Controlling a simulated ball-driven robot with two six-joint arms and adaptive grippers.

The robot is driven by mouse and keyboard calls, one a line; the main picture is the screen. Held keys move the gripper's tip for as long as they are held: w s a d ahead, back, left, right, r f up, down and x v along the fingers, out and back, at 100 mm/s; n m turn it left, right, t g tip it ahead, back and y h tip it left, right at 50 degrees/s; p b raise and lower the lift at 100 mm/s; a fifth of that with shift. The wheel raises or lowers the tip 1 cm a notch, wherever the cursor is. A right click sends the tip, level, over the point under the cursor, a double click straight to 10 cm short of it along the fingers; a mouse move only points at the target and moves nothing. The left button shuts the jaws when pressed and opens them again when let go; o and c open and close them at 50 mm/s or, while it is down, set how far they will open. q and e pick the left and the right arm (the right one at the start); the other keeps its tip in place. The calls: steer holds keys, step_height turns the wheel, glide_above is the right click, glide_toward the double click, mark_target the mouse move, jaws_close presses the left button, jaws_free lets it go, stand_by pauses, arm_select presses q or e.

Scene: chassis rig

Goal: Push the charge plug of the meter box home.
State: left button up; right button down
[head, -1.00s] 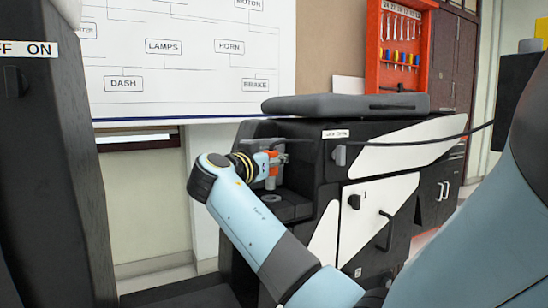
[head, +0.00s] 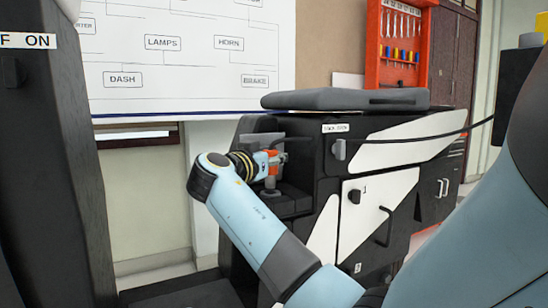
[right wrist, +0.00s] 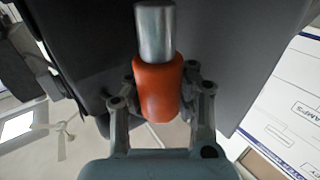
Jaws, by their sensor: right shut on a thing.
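The charge plug (head: 271,170) has an orange grip and a bare metal barrel. My right gripper (head: 268,160) is shut on the orange grip, in the recess at the left end of the dark chassis rig. The barrel points down at a dark stepped block (head: 290,203) and its lower end is at or just above the block's top. I cannot tell how far it is inserted. In the right wrist view, the plug (right wrist: 156,95) sits between both fingers of my right gripper (right wrist: 160,88), barrel outward. The socket opening is hidden. My left gripper is not in view.
A black cable (head: 430,138) runs across the rig to the right. A grey pad (head: 345,101) lies on top of the rig (head: 322,165). A dark upright with an ON label (head: 28,41) stands at left. An orange tool board (head: 400,45) hangs behind.

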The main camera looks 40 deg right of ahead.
mark_target(274, 173)
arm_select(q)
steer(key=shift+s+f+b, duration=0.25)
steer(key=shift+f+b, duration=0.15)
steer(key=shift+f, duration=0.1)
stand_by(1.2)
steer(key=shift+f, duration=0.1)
arm_select(e)
steer(key=shift+f, duration=0.1)
arm_select(q)
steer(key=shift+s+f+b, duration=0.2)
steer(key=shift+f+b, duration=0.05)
steer(key=shift+b, duration=0.15)
arm_select(e)
steer(key=shift+f, duration=0.35)
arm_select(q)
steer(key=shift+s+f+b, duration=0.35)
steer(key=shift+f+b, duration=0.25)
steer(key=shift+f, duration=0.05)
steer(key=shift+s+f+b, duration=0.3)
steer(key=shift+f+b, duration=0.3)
arm_select(e)
steer(key=shift+f, duration=1.55)
steer(key=c, duration=1.1)
jaws_free()
steer(key=shift+a, duration=0.1)
steer(key=v, duration=0.7)
steer(key=shift+s+a, duration=0.1)
steer(key=shift+a, duration=0.1)
